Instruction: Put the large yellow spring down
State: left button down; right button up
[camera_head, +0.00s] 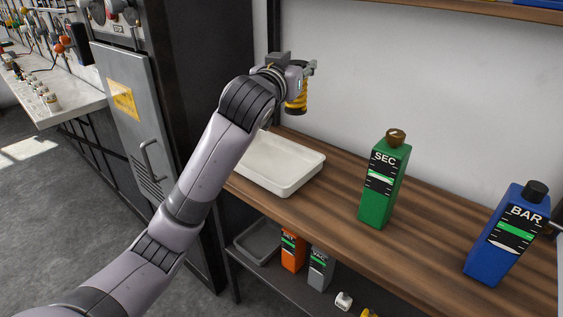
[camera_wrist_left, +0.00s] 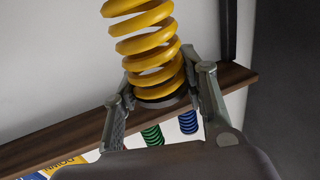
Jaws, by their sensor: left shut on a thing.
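The large yellow spring (camera_head: 297,98) is held in my left gripper (camera_head: 305,72), above the back of the wooden shelf near the white tray. In the left wrist view the yellow spring (camera_wrist_left: 146,40) fills the upper middle, with a dark ring at its end. The left gripper's fingers (camera_wrist_left: 163,92) close on both sides of that end. In the head view my arm and wrist hide part of the gripper and the spring's upper end. My right gripper is not in view.
An empty-looking white tray (camera_head: 296,184) sits on the wooden shelf (camera_head: 335,205). A green SEC container (camera_head: 376,203) and a blue BAR container (camera_head: 486,260) stand to its right. Bare wood lies between them. A grey tray (camera_head: 243,248) and small containers are on the lower shelf.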

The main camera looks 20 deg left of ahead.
pick_arm(q)
notch_tip(320, 180, down, 18)
jog(key=b, duration=0.3)
jog(key=shift+f+b, duration=0.15)
jog(key=shift+b, duration=0.15)
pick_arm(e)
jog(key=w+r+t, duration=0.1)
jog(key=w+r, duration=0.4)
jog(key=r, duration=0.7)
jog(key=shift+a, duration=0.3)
pick_arm(q)
jog(key=shift+f, duration=0.1)
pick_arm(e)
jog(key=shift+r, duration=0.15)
pick_arm(q)
jog(key=c, duration=1)
grip_release()
jog(key=shift+o, duration=0.2)
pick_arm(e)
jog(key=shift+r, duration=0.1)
